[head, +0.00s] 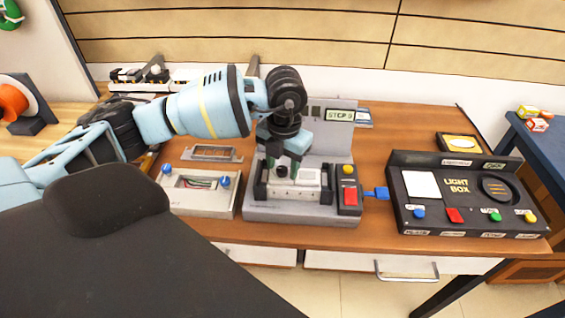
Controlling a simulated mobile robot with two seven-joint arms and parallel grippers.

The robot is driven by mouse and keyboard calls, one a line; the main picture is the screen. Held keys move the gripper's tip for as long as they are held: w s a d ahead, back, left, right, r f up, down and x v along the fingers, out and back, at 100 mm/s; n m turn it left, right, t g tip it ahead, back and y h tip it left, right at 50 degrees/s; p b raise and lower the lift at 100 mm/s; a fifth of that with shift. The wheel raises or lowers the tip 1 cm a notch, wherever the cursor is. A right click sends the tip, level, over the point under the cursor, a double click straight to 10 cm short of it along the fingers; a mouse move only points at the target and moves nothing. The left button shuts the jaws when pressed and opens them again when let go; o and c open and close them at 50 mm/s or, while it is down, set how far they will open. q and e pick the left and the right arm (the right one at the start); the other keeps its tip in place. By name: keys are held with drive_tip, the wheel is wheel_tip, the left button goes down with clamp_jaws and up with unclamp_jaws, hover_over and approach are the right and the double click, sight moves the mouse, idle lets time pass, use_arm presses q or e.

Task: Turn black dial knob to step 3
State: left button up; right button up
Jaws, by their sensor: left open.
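The black dial knob (282,172) sits on the white top of a grey device (300,212) in the middle of the table. My left gripper (284,160) reaches in from the left and points down over the knob. It is open, with its fingers close around or just above the knob; contact is hard to tell. The fingers and wrist partly hide the knob. A small display (341,115) on the device's back panel reads "STEP" and a digit that looks like 9. My right gripper is not in view.
A red button (350,196) and a yellow button (348,169) are right of the knob. A black light box (455,205) stands to the right, with a blue connector (377,193) between. A grey box with blue knobs (200,200) stands close on the left.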

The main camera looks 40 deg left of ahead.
use_arm(q)
clamp_jaws()
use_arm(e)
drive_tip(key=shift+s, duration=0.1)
